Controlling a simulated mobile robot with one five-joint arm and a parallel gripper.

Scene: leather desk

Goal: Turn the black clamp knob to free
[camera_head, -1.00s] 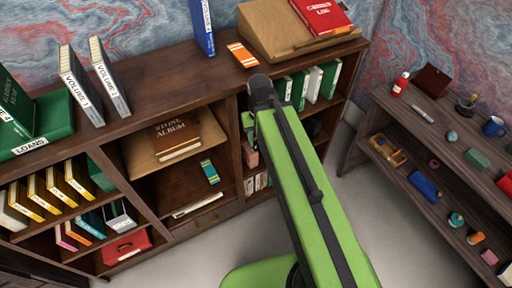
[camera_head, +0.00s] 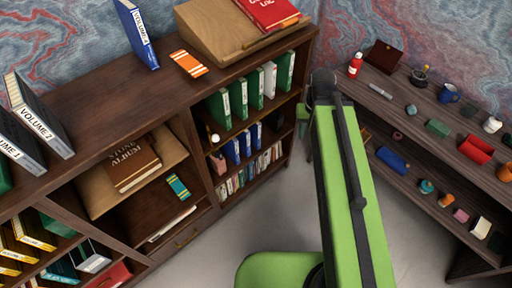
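I cannot make out a black clamp knob in this view. My green arm reaches up from the bottom, and its black wrist joint lies in front of the gap between the bookcase and the right-hand shelf unit. My gripper (camera_head: 304,118) hangs just left of the wrist, small and partly hidden. I cannot tell whether its fingers are open or shut, and I see nothing held. A small pale round knob-like thing (camera_head: 214,138) shows at the left end of the bookcase's right bay.
The dark bookcase (camera_head: 95,105) carries binders, books and a wooden lectern (camera_head: 205,30) with a red book (camera_head: 270,12). The right shelf unit (camera_head: 405,100) holds a red bottle (camera_head: 355,66), a blue mug (camera_head: 448,93) and several small things.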

